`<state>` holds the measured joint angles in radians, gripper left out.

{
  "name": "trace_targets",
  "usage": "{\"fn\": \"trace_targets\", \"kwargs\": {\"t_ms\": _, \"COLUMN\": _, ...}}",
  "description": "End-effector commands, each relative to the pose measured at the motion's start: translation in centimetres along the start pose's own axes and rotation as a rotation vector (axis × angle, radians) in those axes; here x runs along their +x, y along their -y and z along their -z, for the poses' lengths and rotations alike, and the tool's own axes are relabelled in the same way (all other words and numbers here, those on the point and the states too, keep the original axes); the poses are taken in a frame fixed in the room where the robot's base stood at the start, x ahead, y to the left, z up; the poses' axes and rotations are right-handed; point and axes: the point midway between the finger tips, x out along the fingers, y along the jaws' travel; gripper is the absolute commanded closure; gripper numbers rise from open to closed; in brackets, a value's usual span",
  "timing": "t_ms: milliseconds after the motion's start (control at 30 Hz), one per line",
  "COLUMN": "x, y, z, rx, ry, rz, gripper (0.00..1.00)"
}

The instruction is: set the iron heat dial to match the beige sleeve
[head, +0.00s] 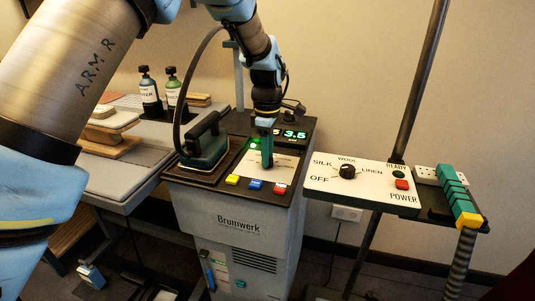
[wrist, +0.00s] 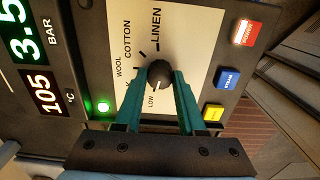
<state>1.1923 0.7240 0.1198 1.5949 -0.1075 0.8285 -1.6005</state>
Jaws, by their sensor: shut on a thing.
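My gripper (head: 267,162) points down onto the control panel of the grey Brumwerk station (head: 243,221). In the wrist view its teal fingers stand on both sides of the black heat dial (wrist: 158,74) and are shut on it. The dial's white mark points toward LOW. The white dial plate (wrist: 124,22) reads LOW, WOOL, COTTON and LINEN, with one label partly hidden by a finger. In the head view my fingers hide the dial. The iron (head: 204,143) rests on its pad at the left of the station. I cannot make out a beige sleeve.
Red (wrist: 244,32), blue (wrist: 228,77) and yellow (wrist: 213,113) buttons sit close beside the dial. Displays read 3.5 BAR and 105 °C; a green light (wrist: 103,107) is lit. A separate panel (head: 331,194) with another dial (head: 347,171) stands right. Bottles (head: 149,92) stand behind left.

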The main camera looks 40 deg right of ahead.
Motion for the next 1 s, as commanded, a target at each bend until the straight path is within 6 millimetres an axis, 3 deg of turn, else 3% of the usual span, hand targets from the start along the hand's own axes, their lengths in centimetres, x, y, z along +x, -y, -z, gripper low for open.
{"fn": "trace_targets", "kwargs": {"t_ms": 100, "x": -0.01, "y": 0.04, "z": -0.01, "rx": 0.000, "ry": 0.000, "rz": 0.001, "gripper": 1.00}}
{"fn": "trace_targets", "kwargs": {"t_ms": 567, "x": -0.04, "y": 0.05, "z": -0.01, "rx": 0.050, "ry": 0.001, "rz": 0.002, "gripper": 1.00}}
{"fn": "trace_targets", "kwargs": {"t_ms": 1000, "x": -0.07, "y": 0.00, "z": -0.03, "rx": 0.383, "ry": 0.002, "rz": 0.001, "gripper": 1.00}}
